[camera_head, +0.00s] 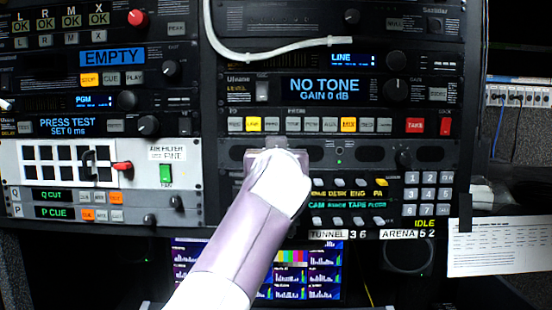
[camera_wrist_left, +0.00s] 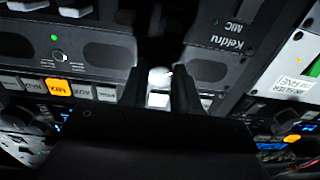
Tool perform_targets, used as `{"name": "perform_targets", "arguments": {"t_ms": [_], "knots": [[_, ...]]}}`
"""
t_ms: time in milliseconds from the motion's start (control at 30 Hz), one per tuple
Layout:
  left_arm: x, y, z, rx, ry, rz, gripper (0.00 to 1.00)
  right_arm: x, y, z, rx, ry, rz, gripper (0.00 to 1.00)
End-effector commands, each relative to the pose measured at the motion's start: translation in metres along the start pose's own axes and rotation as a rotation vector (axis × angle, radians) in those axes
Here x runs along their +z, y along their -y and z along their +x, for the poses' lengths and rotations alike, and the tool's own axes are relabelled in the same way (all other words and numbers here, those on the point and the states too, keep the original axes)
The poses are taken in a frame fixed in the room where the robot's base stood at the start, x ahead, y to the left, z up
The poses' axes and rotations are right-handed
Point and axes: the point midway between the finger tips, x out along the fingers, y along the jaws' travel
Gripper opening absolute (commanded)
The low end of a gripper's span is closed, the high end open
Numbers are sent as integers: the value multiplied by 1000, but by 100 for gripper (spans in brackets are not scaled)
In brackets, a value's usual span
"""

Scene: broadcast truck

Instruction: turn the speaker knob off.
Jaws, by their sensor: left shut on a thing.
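In the left wrist view my left gripper (camera_wrist_left: 161,92) has dark fingers close together around a small, pale, shiny piece, which I take for the speaker knob (camera_wrist_left: 160,76). Its pointer and setting cannot be made out. My right gripper is not in view.
A row of buttons (camera_head: 310,124), some lit yellow, runs just above the panel. Red buttons (camera_head: 415,125) are at its right. Lit intercom keys (camera_head: 350,195) and a keypad (camera_head: 427,192) are below right. A white cable (camera_head: 270,52) hangs across the upper rack.

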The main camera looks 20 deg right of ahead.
Motion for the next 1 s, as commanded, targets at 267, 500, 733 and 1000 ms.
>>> {"name": "perform_targets", "arguments": {"t_ms": [267, 500, 733, 1000], "knots": [[6, -2, 2, -2, 17, -144, 0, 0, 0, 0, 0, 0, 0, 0], [5, -1, 2, -3, 17, -204, 0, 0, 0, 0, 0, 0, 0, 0], [5, -1, 2, -3, 17, -218, 0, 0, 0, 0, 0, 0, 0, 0], [4, -1, 2, -3, 16, -218, 34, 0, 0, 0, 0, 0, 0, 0]]}}
